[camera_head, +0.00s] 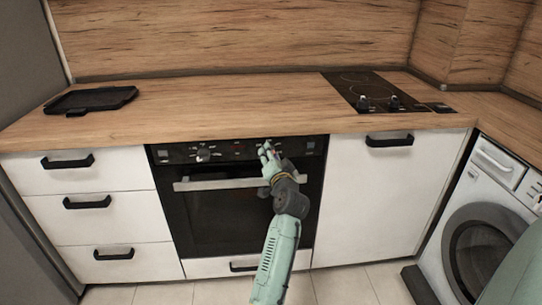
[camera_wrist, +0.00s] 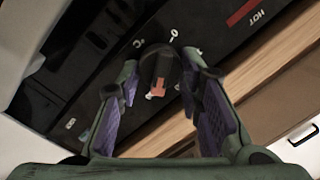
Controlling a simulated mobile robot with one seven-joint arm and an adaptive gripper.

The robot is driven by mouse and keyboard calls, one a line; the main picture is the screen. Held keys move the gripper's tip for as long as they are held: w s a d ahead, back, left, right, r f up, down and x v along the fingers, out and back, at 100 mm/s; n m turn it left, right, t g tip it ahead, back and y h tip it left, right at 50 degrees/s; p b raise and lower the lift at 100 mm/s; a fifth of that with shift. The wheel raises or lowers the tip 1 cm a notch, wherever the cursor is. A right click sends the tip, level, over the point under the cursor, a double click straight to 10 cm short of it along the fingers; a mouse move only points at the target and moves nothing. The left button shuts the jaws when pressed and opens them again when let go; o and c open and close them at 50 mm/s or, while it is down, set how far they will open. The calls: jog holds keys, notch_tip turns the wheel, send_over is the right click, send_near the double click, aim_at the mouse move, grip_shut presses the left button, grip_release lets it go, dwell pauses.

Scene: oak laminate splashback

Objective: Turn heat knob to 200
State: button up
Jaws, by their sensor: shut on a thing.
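The oven control panel (camera_head: 225,150) is a black strip along the top of the oven. My gripper (camera_head: 268,151) is at its right part, in front of a knob that it hides in the head view. In the wrist view this dark round knob (camera_wrist: 158,68), with a reddish pointer, sits between the fingertips of my gripper (camera_wrist: 160,64). The fingers are on both sides of the knob and shut on it. White marks surround the knob, but I cannot read a 200 or any temperature figure.
Another oven knob (camera_head: 203,154) is on the left of the panel. The oven's bar handle (camera_head: 215,184) runs just below the panel. The wooden countertop (camera_head: 225,108) juts above. A hob (camera_head: 365,90) with its own knobs is at the right, and a dark tray (camera_head: 92,99) at the left.

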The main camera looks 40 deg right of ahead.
jog(key=o, duration=1.2)
jog(key=shift+c, duration=0.2)
jog(key=shift+s, duration=0.15)
jog(key=v, duration=1.1)
jog(key=shift+s+a, duration=0.15)
jog(key=shift+s, duration=0.2)
